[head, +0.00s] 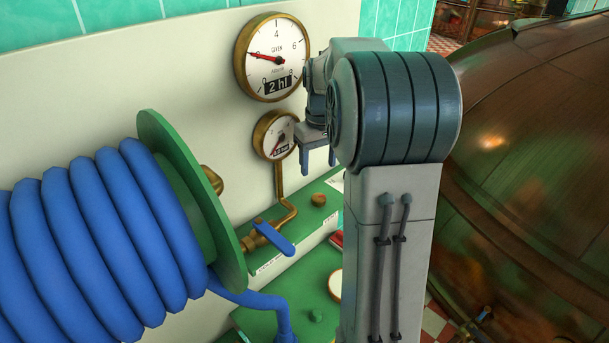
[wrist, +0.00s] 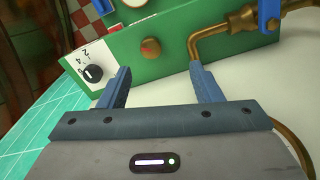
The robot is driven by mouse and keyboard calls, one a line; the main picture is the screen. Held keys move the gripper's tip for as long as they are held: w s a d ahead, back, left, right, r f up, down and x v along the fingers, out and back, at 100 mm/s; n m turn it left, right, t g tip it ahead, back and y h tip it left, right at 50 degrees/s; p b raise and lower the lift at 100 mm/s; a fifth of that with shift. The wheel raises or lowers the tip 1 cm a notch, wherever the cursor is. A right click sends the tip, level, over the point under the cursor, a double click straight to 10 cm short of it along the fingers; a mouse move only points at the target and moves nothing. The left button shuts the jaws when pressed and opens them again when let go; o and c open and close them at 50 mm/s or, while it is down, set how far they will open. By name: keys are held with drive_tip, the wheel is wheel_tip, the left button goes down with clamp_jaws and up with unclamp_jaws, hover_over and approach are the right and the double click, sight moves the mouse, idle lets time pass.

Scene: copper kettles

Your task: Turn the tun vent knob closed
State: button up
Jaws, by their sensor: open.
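A black knob (wrist: 92,73) with a white pointer mark sits on a white plate with numerals on the green panel (wrist: 180,35), in the wrist view. A round copper-coloured knob (wrist: 150,48) sits beside it; it also shows in the head view (head: 318,200). No readable label tells which is the tun vent knob. My gripper (head: 318,160) is open and empty, fingers pointing down above the panel in the head view. In the wrist view my gripper (wrist: 160,70) has the copper knob between its fingertips in the picture, apart from it. The black knob is left of the left finger.
A brass pipe with a blue lever (head: 274,238) stands left of the copper knob. Two gauges (head: 271,57) (head: 274,135) hang on the cream wall. A blue hose reel (head: 100,235) fills the left. A large copper vessel (head: 530,150) stands at right.

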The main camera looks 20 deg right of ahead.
sight(319, 197)
drive_tip(key=shift+g, duration=0.3)
drive_tip(key=w+d+f+p, duration=0.1)
drive_tip(key=f, duration=0.3)
drive_tip(key=w+f+p, duration=0.1)
drive_tip(key=f, duration=0.3)
drive_tip(key=w+d+f+p, duration=0.1)
drive_tip(key=f, duration=0.4)
drive_tip(key=shift+w+d, duration=0.1)
drive_tip(key=shift+d, duration=0.25)
drive_tip(key=shift+a+f, duration=0.15)
drive_tip(key=shift+f, duration=0.05)
drive_tip(key=shift+s+a+r, duration=0.1)
drive_tip(key=shift+s+a, duration=0.4)
drive_tip(key=shift+a, duration=0.05)
drive_tip(key=shift+d, duration=0.2)
drive_tip(key=c, duration=1)
